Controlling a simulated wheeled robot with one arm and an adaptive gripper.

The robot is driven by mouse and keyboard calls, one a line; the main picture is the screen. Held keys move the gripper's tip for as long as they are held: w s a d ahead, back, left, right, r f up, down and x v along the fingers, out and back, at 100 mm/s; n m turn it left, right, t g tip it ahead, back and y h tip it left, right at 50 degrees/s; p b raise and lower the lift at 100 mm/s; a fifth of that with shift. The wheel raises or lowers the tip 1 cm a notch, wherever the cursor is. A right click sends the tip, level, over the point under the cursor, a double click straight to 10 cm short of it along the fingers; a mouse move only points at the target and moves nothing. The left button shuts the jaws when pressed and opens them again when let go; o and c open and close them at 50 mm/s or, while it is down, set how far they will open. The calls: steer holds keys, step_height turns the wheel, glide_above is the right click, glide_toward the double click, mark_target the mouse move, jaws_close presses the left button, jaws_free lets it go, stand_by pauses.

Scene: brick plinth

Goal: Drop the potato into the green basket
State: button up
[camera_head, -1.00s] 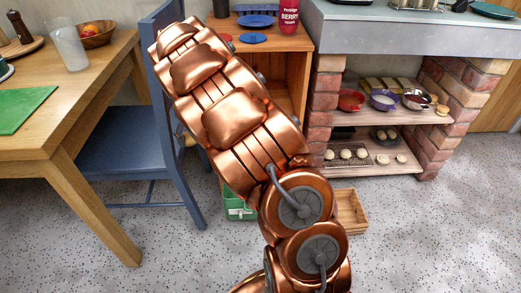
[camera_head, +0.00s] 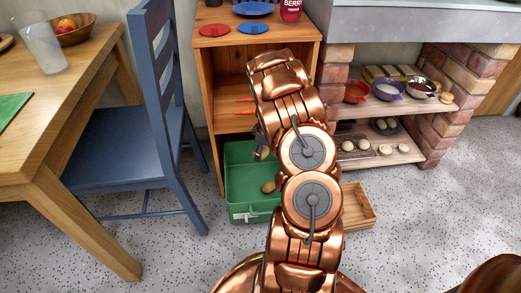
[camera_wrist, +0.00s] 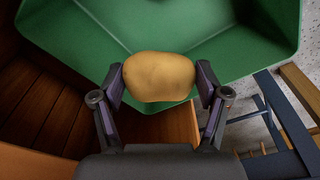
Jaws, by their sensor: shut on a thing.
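The potato (camera_wrist: 159,76) is yellow-brown and sits between the two fingers of my gripper (camera_wrist: 160,88) in the wrist view, touched on both sides. The green basket (camera_wrist: 225,55) spreads behind and beyond it there. In the head view the green basket (camera_head: 236,190) stands on the floor beside the wooden shelf unit. My gripper (camera_head: 262,153) shows only partly there, over the basket, with my arm hiding the basket's right side. A small tan lump (camera_head: 268,187) shows against the basket's inside; I cannot tell what it is.
A blue chair (camera_head: 120,148) and a wooden table (camera_head: 75,125) stand to the left. The shelf unit (camera_head: 213,90) is close behind the basket. A wooden crate (camera_head: 357,207) lies on the floor to the right. Brick shelves with bowls stand further right.

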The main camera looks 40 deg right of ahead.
steer(key=shift+s+d+f, duration=0.2)
steer(key=shift+d+f, duration=0.1)
steer(key=shift+f, duration=0.15)
steer(key=shift+d+f, duration=0.1)
steer(key=shift+f, duration=0.6)
step_height(320, 180, down, 4)
steer(key=shift+f+b, duration=0.2)
steer(key=shift+b, duration=0.7)
steer(key=o, duration=1.2)
steer(key=shift+r, duration=0.15)
steer(key=shift+s+d+r, duration=0.1)
steer(key=shift+s+r, duration=0.05)
steer(key=shift+r, duration=1.05)
steer(key=shift+s+a+r, duration=0.1)
steer(key=shift+s+r, duration=0.05)
steer(key=shift+r, duration=1.05)
steer(key=shift+s+d+r, duration=0.1)
steer(key=shift+s+r, duration=0.05)
steer(key=shift+r, duration=1.05)
